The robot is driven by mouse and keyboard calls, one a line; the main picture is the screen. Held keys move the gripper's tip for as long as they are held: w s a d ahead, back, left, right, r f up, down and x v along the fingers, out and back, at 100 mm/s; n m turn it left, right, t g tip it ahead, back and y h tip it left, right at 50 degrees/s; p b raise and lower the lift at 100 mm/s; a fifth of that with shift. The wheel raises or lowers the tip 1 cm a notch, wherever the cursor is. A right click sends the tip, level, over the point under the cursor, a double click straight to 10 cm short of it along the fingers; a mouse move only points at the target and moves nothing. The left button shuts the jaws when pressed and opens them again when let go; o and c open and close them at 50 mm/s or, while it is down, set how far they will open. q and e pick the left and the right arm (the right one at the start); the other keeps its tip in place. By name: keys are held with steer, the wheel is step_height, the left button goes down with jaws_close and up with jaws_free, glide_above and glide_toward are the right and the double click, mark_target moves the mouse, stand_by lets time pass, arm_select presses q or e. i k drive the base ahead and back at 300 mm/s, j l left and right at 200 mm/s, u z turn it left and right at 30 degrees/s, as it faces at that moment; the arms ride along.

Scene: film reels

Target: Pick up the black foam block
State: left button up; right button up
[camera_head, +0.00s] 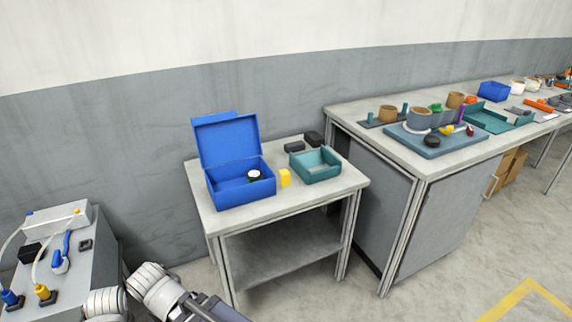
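Two dark blocks lie at the back of the small table. One black block (314,138) sits behind the teal tray, and a flatter dark grey block (295,146) lies just left of it. Neither gripper can be made out; only grey and dark links of my arm show at the bottom left, well apart from the blocks.
The small table (290,204) holds an open blue box (240,190) with a round black-and-white item inside, a yellow block (285,178) and a teal tray (326,174). A long cluttered bench (408,161) stands at the right. Bare floor lies in front.

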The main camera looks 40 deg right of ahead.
mark_target(313, 138)
steer(key=z, duration=0.85)
steer(key=i+l+z, duration=0.1)
steer(key=z, duration=0.6)
steer(key=i, duration=0.35)
